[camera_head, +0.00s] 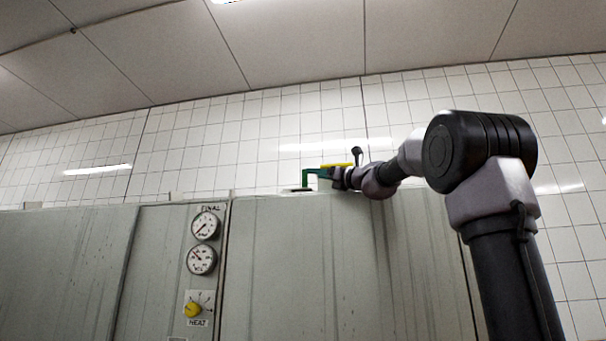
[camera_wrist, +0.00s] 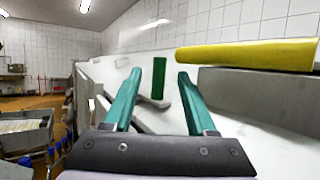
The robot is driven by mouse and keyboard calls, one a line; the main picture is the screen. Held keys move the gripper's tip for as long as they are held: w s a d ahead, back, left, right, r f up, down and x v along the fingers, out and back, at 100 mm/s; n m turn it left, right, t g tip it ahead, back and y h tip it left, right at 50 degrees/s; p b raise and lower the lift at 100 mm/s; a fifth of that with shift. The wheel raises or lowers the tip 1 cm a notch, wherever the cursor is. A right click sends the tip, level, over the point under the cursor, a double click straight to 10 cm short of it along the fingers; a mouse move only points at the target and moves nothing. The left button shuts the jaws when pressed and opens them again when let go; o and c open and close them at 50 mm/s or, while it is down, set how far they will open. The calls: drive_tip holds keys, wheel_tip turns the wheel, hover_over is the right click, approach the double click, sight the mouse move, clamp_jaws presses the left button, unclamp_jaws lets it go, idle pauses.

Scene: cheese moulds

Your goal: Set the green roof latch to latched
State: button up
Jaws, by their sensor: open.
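The green roof latch (camera_head: 305,178) shows in the head view as a small upright green piece on top of the grey cabinet. In the wrist view the latch (camera_wrist: 159,76) is a dark green upright bar with a grey piece at its foot. My gripper (camera_wrist: 160,73) is open, with one teal finger on each side of the bar in that view. Gaps show on both sides, and I cannot tell how deep the bar lies between the fingers. In the head view my gripper (camera_head: 318,173) is just right of the latch, at roof height.
A yellow bar (camera_wrist: 245,55) lies above a grey block (camera_wrist: 260,92) close to the right finger; yellow (camera_head: 337,165) also shows behind my wrist. The cabinet (camera_head: 290,265) carries two gauges (camera_head: 204,225) and a yellow knob (camera_head: 192,309). A tiled wall (camera_head: 250,140) stands behind.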

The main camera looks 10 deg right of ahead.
sight(305, 188)
drive_tip(key=x, duration=0.7)
drive_tip(key=shift+w, duration=0.1)
clamp_jaws()
idle(1.2)
